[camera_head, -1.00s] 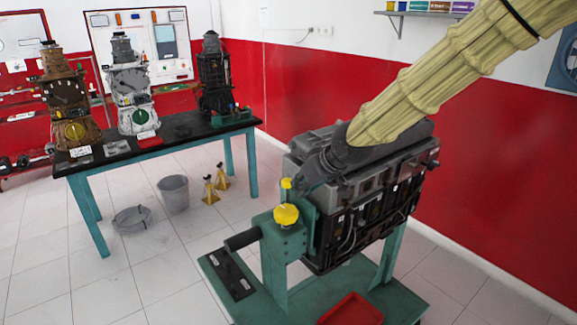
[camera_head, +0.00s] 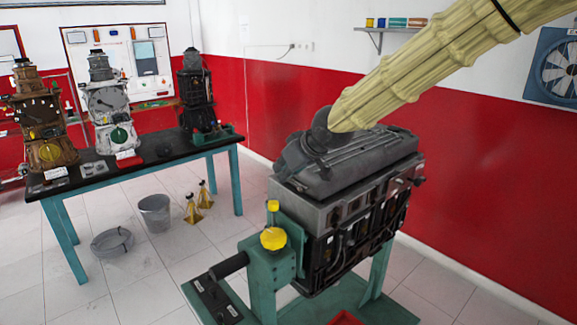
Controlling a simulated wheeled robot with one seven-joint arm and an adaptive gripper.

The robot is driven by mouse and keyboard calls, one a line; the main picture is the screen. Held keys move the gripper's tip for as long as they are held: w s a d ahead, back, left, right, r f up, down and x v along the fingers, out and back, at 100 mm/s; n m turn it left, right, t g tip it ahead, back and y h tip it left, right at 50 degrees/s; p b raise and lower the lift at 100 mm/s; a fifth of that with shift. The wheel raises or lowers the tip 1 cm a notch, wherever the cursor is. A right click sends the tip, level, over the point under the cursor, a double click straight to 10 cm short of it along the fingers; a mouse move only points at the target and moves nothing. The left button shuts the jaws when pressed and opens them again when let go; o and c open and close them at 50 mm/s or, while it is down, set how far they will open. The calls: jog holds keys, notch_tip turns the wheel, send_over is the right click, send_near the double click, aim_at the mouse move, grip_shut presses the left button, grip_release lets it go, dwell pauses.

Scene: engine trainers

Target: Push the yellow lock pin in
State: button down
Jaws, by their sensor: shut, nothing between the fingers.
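A round yellow knob (camera_head: 273,238) sits on the green block of the engine stand (camera_head: 262,265). A smaller yellow piece (camera_head: 273,205) stands upright just above it, at the top of the green bracket. I cannot tell which of the two is the lock pin, or how deep either sits. My gripper (camera_head: 284,164), dark grey at the end of my cream-sleeved arm, is shut and empty. In the picture it is above and slightly right of both yellow parts, apart from them, over the left end of the engine (camera_head: 345,195). Its fingertips are hard to make out against the engine.
A dark bench (camera_head: 130,172) with several engine and gearbox trainers stands at the left. A bucket (camera_head: 155,214), a basin (camera_head: 112,241) and yellow jack stands (camera_head: 198,203) are on the floor. A red wall is behind the engine.

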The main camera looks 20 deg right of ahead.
aim_at(275, 202)
jog(key=p+x, duration=0.1)
jog(key=x, duration=0.3)
jog(key=shift+w+a+f, duration=0.15)
jog(key=shift+w+f, duration=0.1)
notch_tip(275, 202, down, 3)
jog(key=shift+w+a+r+p, duration=0.1)
jog(key=shift+w+p, duration=0.05)
jog(key=shift+p, duration=0.2)
jog(key=shift+f, duration=0.85)
